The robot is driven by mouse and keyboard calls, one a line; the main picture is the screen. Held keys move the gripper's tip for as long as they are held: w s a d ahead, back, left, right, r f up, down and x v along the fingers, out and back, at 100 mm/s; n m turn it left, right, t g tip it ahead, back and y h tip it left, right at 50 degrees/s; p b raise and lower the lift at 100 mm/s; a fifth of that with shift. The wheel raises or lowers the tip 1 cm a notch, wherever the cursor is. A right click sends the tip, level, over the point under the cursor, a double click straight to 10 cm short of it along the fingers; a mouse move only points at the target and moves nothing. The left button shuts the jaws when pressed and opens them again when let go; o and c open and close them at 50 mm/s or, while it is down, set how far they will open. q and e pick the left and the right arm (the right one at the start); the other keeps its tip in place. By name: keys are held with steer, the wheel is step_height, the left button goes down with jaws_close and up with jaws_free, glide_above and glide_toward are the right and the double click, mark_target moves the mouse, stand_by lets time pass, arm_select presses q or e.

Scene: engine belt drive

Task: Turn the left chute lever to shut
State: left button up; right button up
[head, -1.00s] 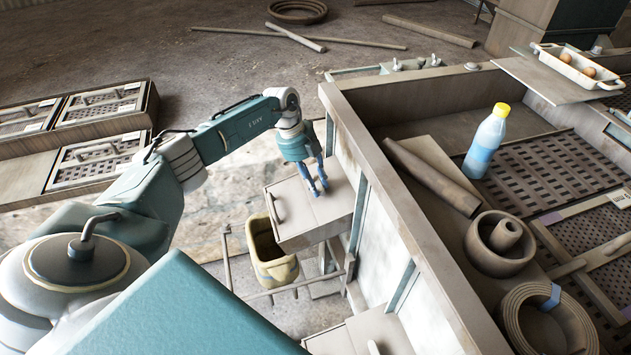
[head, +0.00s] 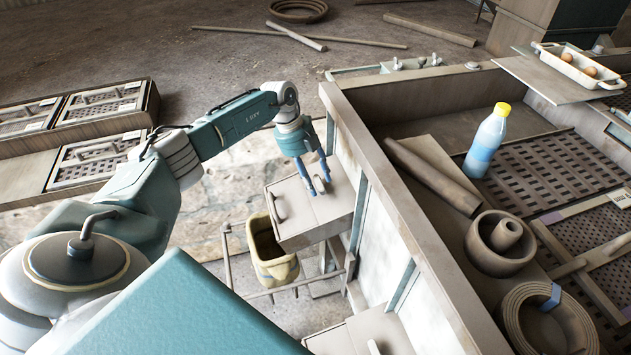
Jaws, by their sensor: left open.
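A box-like chute (head: 318,212) with a pale top juts from the left side of the wooden bench wall. A dark curved lever (head: 276,206) stands at its left face. A second similar box (head: 349,335) sits nearer at the bottom, with its own small lever (head: 374,347), partly cut off by the frame. My left gripper (head: 319,186) points down over the top of the farther chute, to the right of its lever. Its two blue fingers are apart with nothing between them. I cannot tell if the tips touch the chute top. My right gripper is not in view.
A yellowish bucket (head: 273,262) hangs below the chute beside thin rails. The bench wall (head: 395,190) rises close to the right of my left gripper. Floor at the back left is mostly open.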

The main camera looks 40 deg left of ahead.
arm_select(q)
steer(key=v, duration=1)
steer(key=shift+a+r, duration=0.15)
steer(key=shift+r, duration=0.25)
steer(key=shift+s, duration=0.1)
